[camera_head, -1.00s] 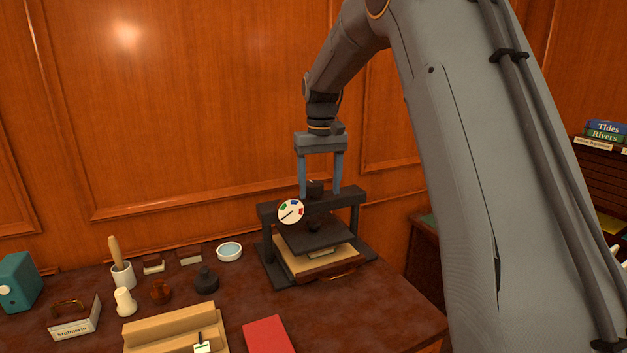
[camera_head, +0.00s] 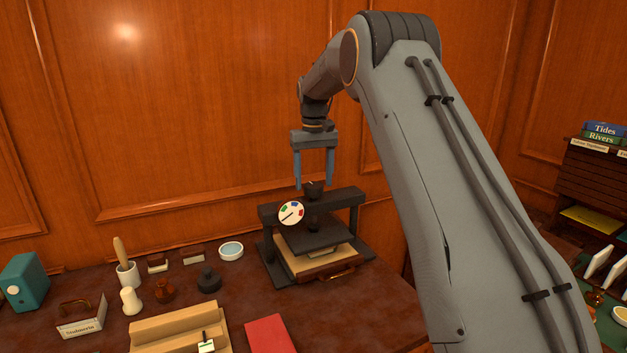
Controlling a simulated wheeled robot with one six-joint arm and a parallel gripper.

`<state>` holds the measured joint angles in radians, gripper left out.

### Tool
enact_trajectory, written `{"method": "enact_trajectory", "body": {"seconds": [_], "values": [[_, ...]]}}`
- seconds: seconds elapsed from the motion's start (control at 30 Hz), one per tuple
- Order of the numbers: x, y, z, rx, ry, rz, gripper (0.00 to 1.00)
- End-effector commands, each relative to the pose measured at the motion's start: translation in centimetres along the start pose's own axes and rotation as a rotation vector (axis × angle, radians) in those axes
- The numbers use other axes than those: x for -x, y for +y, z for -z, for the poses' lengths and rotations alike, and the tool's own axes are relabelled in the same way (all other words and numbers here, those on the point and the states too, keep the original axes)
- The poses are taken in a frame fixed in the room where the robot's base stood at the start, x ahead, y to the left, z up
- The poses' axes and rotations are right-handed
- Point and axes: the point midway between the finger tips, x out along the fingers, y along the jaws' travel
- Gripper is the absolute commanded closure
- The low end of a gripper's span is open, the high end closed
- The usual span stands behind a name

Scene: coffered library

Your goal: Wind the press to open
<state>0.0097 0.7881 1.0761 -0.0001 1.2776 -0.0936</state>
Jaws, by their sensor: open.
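The black press (camera_head: 358,199) stands at the back right of the desk. Its dark knob (camera_head: 315,189) sits on top of the crossbar. A round white dial (camera_head: 291,213) with coloured patches and a needle pointing lower left is on the front. The press's dark plate (camera_head: 305,237) hangs above a stack with a pale top and brown board (camera_head: 325,263); whether it touches the stack is hard to tell. My gripper (camera_head: 314,187) points down with its fingers open, their tips at or just above the knob's top, one to each side.
On the desk to the left are a white bowl (camera_head: 231,251), a dark stamp (camera_head: 209,280), a wooden rest (camera_head: 180,330) and a red book (camera_head: 268,335). A teal box (camera_head: 24,281) stands far left. A wood wall is close behind the press.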

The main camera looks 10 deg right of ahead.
Motion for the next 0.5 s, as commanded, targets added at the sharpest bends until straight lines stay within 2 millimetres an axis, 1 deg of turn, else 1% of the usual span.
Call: {"method": "enact_trajectory", "body": {"seconds": [0.1, 0.2, 0.47, 0.5], "values": [[-1.0, 0.0, -0.1, 0.000, -0.001, 0.000, 0.35], [-1.5, 0.0, -0.1, 0.000, -0.001, 0.000, 0.35], [-1.7, 0.0, 0.0, 0.000, 0.000, 0.000, 0.35], [-1.7, 0.0, 0.0, 0.000, 0.000, 0.000, 0.42]]}}
